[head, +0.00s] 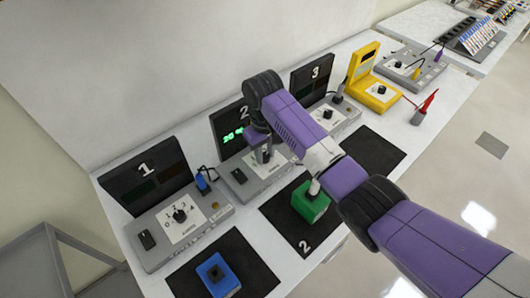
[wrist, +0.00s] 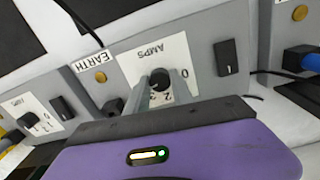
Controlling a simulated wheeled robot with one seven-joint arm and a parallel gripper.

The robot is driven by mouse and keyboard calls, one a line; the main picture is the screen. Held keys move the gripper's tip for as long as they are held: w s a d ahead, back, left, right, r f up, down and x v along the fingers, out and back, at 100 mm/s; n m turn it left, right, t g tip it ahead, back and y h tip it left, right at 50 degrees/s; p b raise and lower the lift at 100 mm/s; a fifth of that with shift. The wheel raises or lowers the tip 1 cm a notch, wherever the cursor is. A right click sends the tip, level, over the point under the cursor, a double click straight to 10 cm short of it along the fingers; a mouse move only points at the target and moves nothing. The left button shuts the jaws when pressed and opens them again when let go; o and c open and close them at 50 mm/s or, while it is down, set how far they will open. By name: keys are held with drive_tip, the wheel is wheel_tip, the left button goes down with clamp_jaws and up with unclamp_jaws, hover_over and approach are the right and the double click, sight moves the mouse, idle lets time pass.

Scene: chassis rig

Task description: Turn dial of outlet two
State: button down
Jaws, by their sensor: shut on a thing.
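Outlet two (head: 256,190) is a grey box under a black display marked 2 (head: 227,122), where green digits are lit and partly covered by my arm. Its black round dial (wrist: 160,76) sits on a white AMPS plate (wrist: 188,62) in the wrist view. My gripper (head: 267,156) is over this plate in the head view, hiding much of the dial. In the wrist view the grey fingers of my gripper (wrist: 161,88) are closed around the dial, one on each side. The pointer direction is too hidden to tell.
Outlet one (head: 150,245) stands to the left and outlet three (head: 335,127) to the right. A black rocker switch (wrist: 227,57) and an EARTH socket flank the dial. A green block (head: 311,205) and a blue block (head: 217,275) rest on black mats in front.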

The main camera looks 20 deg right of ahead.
drive_tip(key=shift+r, duration=0.1)
drive_tip(key=n+p, duration=0.1)
drive_tip(key=n, duration=0.2)
drive_tip(key=shift+n+p, duration=0.3)
drive_tip(key=shift+n, duration=0.1)
drive_tip(key=shift+n+p, duration=0.45)
drive_tip(key=shift+n, duration=1.45)
drive_tip(key=shift+w, duration=0.1)
drive_tip(key=c, duration=1.1)
unclamp_jaws()
